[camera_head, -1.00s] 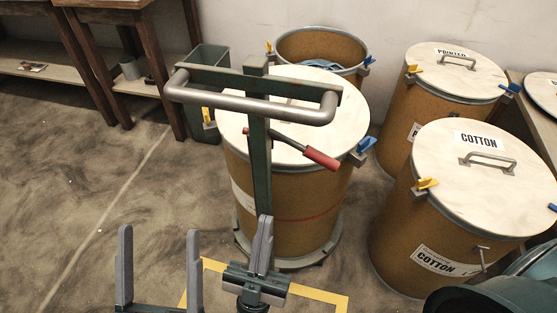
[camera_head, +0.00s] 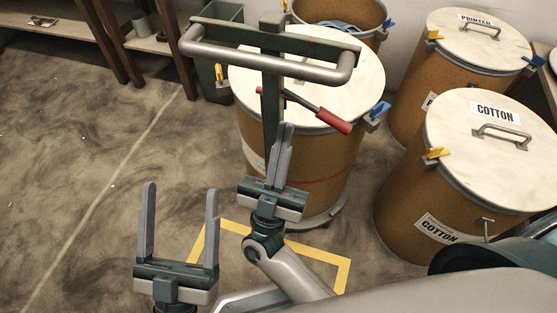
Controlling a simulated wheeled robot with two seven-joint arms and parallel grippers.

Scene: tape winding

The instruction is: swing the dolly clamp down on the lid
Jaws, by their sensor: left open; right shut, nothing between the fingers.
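The dolly is a dark green upright post (camera_head: 271,112) with a grey bar handle (camera_head: 262,62) at its top. Its clamp lever with a red grip (camera_head: 333,120) reaches from the post over the pale round lid (camera_head: 352,72) of the drum (camera_head: 325,160) behind it. Whether the clamp touches the lid I cannot tell. My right gripper (camera_head: 285,126) is shut and empty, upright in front of the post and overlapping its lower part in the view. My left gripper (camera_head: 180,187) is open and empty, fingers up, over the floor to the left.
Two lidded drums stand at right, one marked COTTON (camera_head: 485,150) and one marked PRINTED (camera_head: 480,45). An open drum (camera_head: 338,12) and a green bin (camera_head: 217,90) are behind. A yellow floor outline (camera_head: 318,254) lies in front. The left floor is clear.

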